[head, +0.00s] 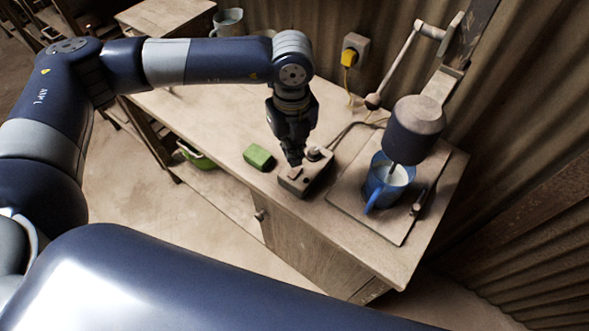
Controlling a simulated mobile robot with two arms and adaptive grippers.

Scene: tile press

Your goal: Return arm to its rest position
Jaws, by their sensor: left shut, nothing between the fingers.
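My left arm reaches in from the left over the wooden cabinet top (215,125). Its gripper (293,158) points down, shut and empty, just above or at a small box with a knob or button (303,182). Whether the fingertips touch the box cannot be told. To the right stands a machine with a dark cylindrical head (416,128) and a jointed lever arm (396,64) against the wall. A thin shaft runs from the head down into a blue mug (378,189), which stands on a board (398,230). My right gripper is not in view.
A green block (259,157) lies just left of the box. A yellow plug (349,57) sits in a wall socket, with a cable on the cabinet top. A dark slim object (419,203) lies beside the mug. A corrugated wall (530,170) closes the right side. A green bowl (196,156) sits lower left.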

